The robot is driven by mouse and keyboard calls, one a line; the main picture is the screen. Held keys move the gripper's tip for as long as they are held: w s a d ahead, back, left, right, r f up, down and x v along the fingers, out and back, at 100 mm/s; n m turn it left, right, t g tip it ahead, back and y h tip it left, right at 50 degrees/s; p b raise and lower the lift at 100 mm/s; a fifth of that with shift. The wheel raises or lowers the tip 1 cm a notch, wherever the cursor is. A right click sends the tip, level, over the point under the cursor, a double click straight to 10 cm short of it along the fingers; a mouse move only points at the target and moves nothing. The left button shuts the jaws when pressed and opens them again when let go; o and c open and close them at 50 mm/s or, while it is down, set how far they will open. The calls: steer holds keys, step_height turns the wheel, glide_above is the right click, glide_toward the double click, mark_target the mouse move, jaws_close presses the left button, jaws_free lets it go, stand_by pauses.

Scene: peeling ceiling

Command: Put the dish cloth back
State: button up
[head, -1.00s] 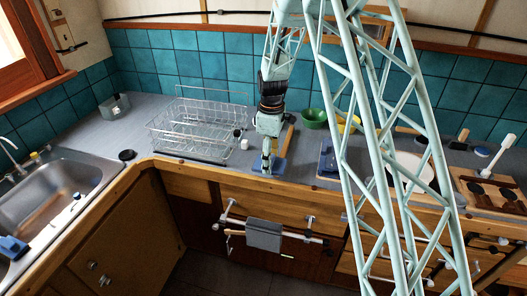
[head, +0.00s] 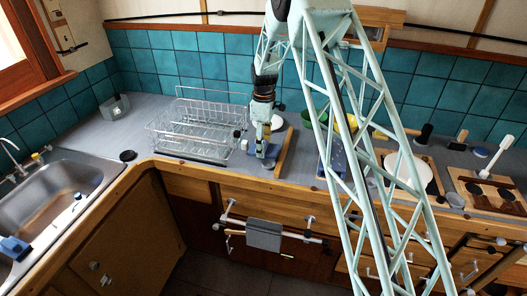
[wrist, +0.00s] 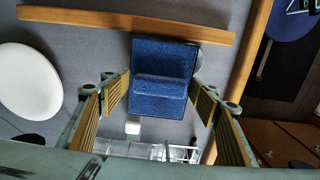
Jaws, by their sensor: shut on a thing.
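My gripper (head: 267,150) points down low over the counter between the dish rack and a wooden strip. In the wrist view its ribbed fingers (wrist: 160,97) stand on both sides of a blue cloth (wrist: 165,55), shut on its raised middle fold. The flat part of the cloth spreads around this fold. In the head view the blue cloth (head: 272,151) shows partly behind the gripper; I cannot tell whether it touches the counter. A grey cloth (head: 263,235) hangs over a rail (head: 285,232) on the cabinet front.
A wire dish rack (head: 195,132) stands left of my gripper, with a small white block (head: 244,145) beside it. The wooden strip (head: 286,152) lies close on the right. A white round dish (wrist: 30,82) lies towards the wall. The sink (head: 55,190) is far left.

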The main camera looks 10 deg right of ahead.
steer(key=shift+w, duration=0.15)
steer(key=shift+w, duration=0.25)
steer(key=shift+f, duration=1.8)
steer(key=shift+f, duration=0.15)
steer(key=o, duration=1.3)
steer(key=shift+r+p, duration=0.2)
steer(key=shift+p, duration=0.1)
steer(key=shift+s+r+b, duration=0.1)
steer(key=shift+r+b, duration=0.2)
steer(key=shift+r, duration=5.65)
